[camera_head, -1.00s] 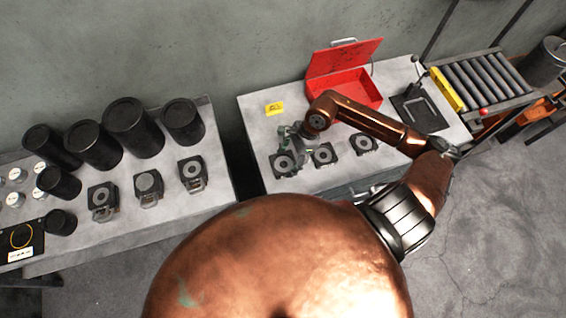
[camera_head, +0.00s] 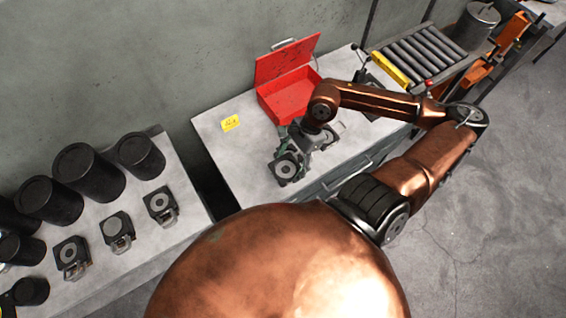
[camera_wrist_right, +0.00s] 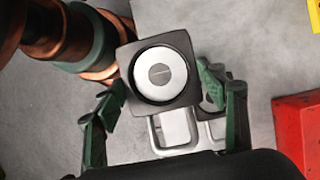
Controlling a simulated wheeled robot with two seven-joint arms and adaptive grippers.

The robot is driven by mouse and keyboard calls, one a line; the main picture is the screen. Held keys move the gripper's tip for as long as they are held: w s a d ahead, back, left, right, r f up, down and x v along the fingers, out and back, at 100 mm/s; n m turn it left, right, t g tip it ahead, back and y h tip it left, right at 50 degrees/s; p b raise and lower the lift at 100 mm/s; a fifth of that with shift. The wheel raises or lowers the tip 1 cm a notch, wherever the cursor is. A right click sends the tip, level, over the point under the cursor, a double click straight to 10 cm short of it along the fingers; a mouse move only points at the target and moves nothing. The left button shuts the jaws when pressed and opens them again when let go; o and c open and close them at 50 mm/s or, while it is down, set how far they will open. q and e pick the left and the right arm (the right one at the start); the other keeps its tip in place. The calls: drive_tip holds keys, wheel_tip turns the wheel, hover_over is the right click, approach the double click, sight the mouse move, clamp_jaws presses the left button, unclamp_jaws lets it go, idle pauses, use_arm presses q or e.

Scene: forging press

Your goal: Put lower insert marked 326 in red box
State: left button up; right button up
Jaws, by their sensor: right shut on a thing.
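My right gripper (camera_head: 301,148) is over the right-hand table and shut on a dark square insert (camera_head: 286,168) with a pale round centre. In the right wrist view the insert (camera_wrist_right: 160,71) sits between the two green fingers, its metal handle towards the palm; no number can be read on it. A second insert (camera_wrist_right: 212,112) shows partly behind it. The red box (camera_head: 290,101) stands open at the back of the table, lid raised, just beyond the gripper; its edge also shows in the right wrist view (camera_wrist_right: 299,126). My left gripper is out of view.
A yellow card (camera_head: 231,123) lies left of the red box. A roller conveyor (camera_head: 420,55) is at the back right. The left table holds black cylinders (camera_head: 88,172) and three similar inserts (camera_head: 117,227). A dark gap separates the tables.

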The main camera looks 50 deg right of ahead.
drive_tip(key=shift+w+d, duration=0.15)
drive_tip(key=shift+d, duration=0.25)
drive_tip(key=w+d+m+t+h+b, duration=0.1)
drive_tip(key=w+d+m+b, duration=0.1)
drive_tip(key=w+d+m, duration=0.3)
drive_tip(key=w+d+m+t+h+b, duration=0.1)
drive_tip(key=w+d+m+h+b, duration=0.1)
drive_tip(key=w+d+m, duration=0.3)
drive_tip(key=w+d+r+m+t+h+b, duration=0.1)
drive_tip(key=w+d+m+h+b, duration=0.1)
drive_tip(key=w+d+m, duration=0.4)
drive_tip(key=shift+d+m, duration=0.9)
drive_tip(key=shift+d, duration=1.75)
drive_tip(key=w+d+f+b, duration=0.3)
drive_tip(key=w+d+f, duration=0.15)
drive_tip(key=d, duration=0.25)
drive_tip(key=b, duration=0.1)
approach(296, 95)
drive_tip(key=shift+w+a, duration=0.45)
drive_tip(key=shift+w, duration=0.1)
drive_tip(key=shift+w+d+f, duration=0.3)
drive_tip(key=shift+d+f, duration=0.15)
drive_tip(key=shift+f, duration=0.15)
drive_tip(key=shift+w+d+f, duration=0.1)
drive_tip(key=shift+f, duration=0.8)
drive_tip(key=shift+w+d+f, duration=0.1)
drive_tip(key=shift+f, duration=0.85)
drive_tip(key=shift+f, duration=0.1)
